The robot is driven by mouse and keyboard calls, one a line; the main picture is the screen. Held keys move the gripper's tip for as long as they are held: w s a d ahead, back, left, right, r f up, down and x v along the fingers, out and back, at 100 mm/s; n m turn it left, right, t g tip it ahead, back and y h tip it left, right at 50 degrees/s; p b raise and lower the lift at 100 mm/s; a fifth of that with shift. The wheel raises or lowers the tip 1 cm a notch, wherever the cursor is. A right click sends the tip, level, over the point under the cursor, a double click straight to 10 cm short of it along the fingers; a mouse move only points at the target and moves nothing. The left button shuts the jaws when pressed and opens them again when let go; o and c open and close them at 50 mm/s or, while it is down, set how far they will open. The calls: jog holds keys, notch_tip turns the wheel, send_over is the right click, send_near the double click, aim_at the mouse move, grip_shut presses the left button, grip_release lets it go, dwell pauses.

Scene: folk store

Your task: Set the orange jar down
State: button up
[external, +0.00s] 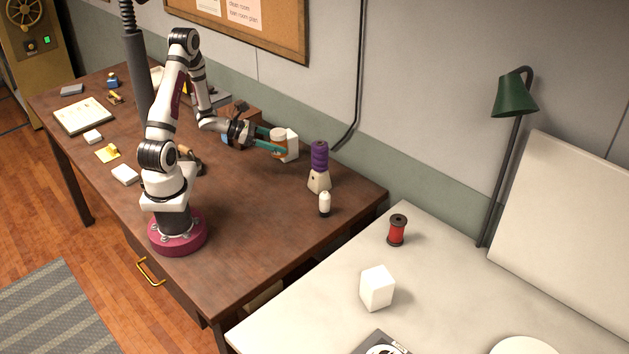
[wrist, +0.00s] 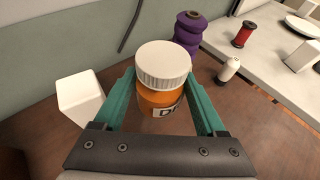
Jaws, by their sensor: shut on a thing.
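The orange jar (wrist: 163,98) has a ribbed white lid and a pale label with dark letters. It stands upright between the teal fingers of my gripper (wrist: 160,100) in the wrist view, and the fingers are shut on its sides. In the external view the jar (external: 279,143) is at the end of my arm, over the far part of the brown table (external: 260,220). My gripper (external: 277,148) reaches it from the left. I cannot tell whether its base touches the table.
A white block (wrist: 80,98) is just left of the jar in the wrist view. A purple thread cone (external: 319,157) and a small white bottle (external: 324,203) stand to the right. The front right of the brown table is clear. A pale table (external: 300,310) adjoins on the right.

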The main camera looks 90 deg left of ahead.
jog(key=w+d+f+m+g+h, duration=0.1)
jog(key=d+m+g+h, duration=0.45)
jog(key=d, duration=0.75)
jog(key=w+d+f+m+g+h, duration=0.1)
jog(key=d+m+g+h, duration=0.1)
jog(key=d+m+h, duration=0.85)
jog(key=d+f+y, duration=0.1)
jog(key=f, duration=0.1)
jog(key=d+f+n+y, duration=0.1)
jog(key=f, duration=0.1)
jog(key=d+f+n+g+y, duration=0.1)
jog(key=f, duration=0.2)
jog(key=shift+s, duration=0.2)
jog(key=shift+f, duration=0.3)
